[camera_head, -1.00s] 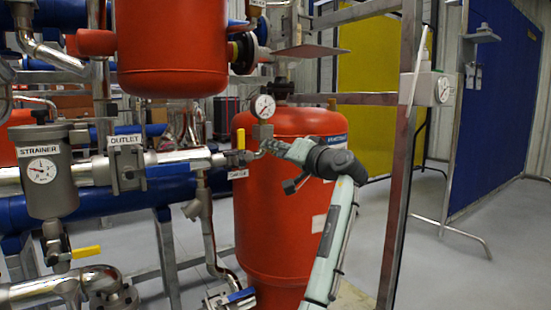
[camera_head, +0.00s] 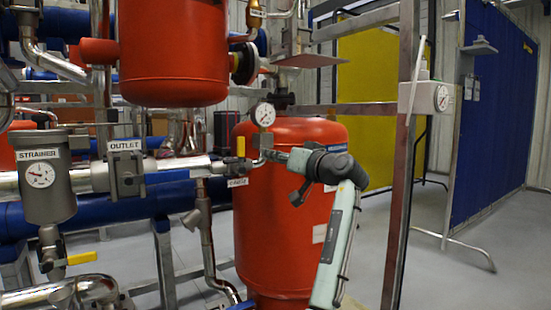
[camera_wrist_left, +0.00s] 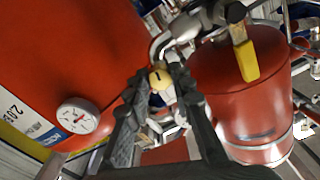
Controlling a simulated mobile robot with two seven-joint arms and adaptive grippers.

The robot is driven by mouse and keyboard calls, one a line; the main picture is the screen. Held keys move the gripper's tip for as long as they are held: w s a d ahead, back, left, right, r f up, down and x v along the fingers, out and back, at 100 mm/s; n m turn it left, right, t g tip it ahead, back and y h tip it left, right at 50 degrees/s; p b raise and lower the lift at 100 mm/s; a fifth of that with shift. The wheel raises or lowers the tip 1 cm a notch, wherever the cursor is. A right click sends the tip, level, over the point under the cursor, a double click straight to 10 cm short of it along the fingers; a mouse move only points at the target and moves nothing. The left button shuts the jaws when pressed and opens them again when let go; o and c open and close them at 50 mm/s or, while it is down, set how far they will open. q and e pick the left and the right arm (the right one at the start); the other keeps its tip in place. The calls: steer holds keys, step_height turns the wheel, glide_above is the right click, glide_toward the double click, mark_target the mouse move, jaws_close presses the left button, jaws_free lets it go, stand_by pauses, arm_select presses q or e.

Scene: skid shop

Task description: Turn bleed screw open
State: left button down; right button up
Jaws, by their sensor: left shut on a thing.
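The bleed screw (camera_wrist_left: 160,78) shows in the left wrist view as a small round brass-yellow head with a dark slot. It sits between the two dark fingertips of my left gripper (camera_wrist_left: 157,84), which are shut on it. In the head view my left gripper (camera_head: 271,155) reaches leftward to the small fitting below the pressure gauge (camera_head: 263,114), in front of the red tank (camera_head: 285,235). The screw itself is too small to make out there. My right gripper is in neither view.
A yellow valve handle (camera_head: 241,145) is just left of the gripper; it also shows in the wrist view (camera_wrist_left: 246,60). The outlet pipe (camera_head: 80,179) and strainer (camera_head: 45,195) are further left. A metal frame post (camera_head: 398,220) stands right of my arm. Open floor lies beyond.

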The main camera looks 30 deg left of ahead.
arm_select(q)
steer(key=c, duration=1.3)
jaws_free()
steer(key=v, duration=1.2)
